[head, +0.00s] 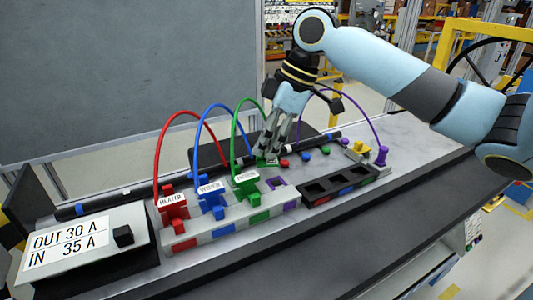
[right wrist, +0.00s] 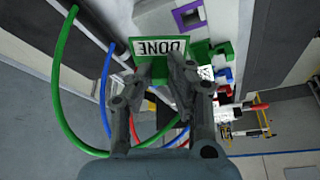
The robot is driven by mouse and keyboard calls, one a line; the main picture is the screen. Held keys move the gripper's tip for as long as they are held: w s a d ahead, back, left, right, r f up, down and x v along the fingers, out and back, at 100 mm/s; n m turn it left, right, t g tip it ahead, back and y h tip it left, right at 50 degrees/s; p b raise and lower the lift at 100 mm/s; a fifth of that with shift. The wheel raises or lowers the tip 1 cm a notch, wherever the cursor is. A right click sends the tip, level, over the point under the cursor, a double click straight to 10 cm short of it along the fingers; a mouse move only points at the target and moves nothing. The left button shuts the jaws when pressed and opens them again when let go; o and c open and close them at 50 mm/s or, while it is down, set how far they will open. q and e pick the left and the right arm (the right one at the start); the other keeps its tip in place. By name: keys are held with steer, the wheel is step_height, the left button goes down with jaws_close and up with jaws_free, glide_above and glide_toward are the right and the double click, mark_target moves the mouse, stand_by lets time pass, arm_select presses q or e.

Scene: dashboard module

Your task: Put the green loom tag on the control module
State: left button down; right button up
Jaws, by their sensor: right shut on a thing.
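My right gripper (head: 270,155) is shut on the green loom tag (head: 262,162), beside the green cable. In the right wrist view the tag (right wrist: 158,46) has a white face reading DONE, upside down in that view, and its green stem is between the fingertips (right wrist: 162,75). The control module (head: 215,237) appears to be the long grey block with coloured sockets. Red, blue and green plugs with labels stand in it, and a purple-edged socket (head: 277,183) is empty. The gripper is behind the module; contact cannot be told. My left gripper is not in view.
Red (head: 168,125), blue (head: 203,125) and green cables arch near the gripper. A purple plug (head: 381,157) and a yellow piece (head: 358,148) stand to the right. A black compartment tray (head: 332,197) adjoins the module. A box reading OUT 30 A, IN 35 A (head: 95,250) is at left.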

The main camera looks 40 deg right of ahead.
step_height(320, 180, down, 3)
steer(key=shift+r+p, duration=0.15)
steer(key=shift+p, duration=0.15)
steer(key=shift+f, duration=0.4)
steer(key=o, duration=0.8)
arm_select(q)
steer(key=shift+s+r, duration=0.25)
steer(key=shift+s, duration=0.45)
arm_select(e)
steer(key=shift+r, duration=0.2)
arm_select(q)
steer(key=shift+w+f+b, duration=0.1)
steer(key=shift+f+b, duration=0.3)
steer(key=shift+b, duration=0.05)
arm_select(e)
steer(key=v, duration=1.1)
steer(key=shift+r, duration=0.4)
